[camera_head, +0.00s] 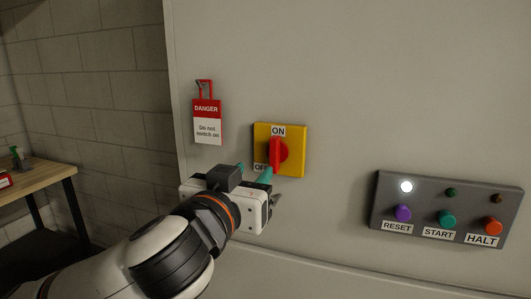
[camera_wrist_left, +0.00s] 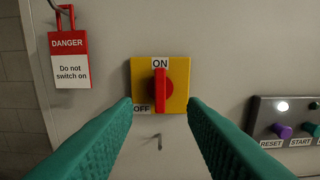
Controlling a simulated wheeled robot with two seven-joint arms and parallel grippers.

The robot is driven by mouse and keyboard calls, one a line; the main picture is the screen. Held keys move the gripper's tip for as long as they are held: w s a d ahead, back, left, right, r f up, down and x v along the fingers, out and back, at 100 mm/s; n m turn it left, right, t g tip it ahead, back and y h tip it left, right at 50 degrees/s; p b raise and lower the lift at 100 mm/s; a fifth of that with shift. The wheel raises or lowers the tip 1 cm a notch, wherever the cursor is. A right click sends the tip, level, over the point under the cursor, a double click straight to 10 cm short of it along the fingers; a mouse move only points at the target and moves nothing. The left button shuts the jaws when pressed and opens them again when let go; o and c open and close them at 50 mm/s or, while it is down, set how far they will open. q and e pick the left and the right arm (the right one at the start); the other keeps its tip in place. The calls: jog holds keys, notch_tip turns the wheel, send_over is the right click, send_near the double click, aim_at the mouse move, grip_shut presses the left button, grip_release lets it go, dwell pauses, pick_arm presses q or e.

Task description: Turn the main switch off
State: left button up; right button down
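The main switch is a red knob (camera_head: 278,153) on a yellow plate (camera_head: 297,134) on the grey cabinet wall. In the left wrist view the red knob (camera_wrist_left: 160,88) stands upright, with its top at the ON label and the OFF label to its lower left on the yellow plate (camera_wrist_left: 180,64). My left gripper (camera_head: 257,173) is just below and in front of the switch in the head view. In the left wrist view its two teal fingers (camera_wrist_left: 160,104) are spread apart on either side of the knob, with nothing between them. My right gripper is not in view.
A wooden table (camera_head: 40,179) stands far left.

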aim_at(273, 151)
pick_arm(q)
jog(key=p+x, duration=0.2)
jog(key=x, duration=0.7)
jog(key=shift+w, duration=0.2)
jog(key=shift+w+d, duration=0.25)
jog(key=shift+w, duration=0.35)
grip_shut()
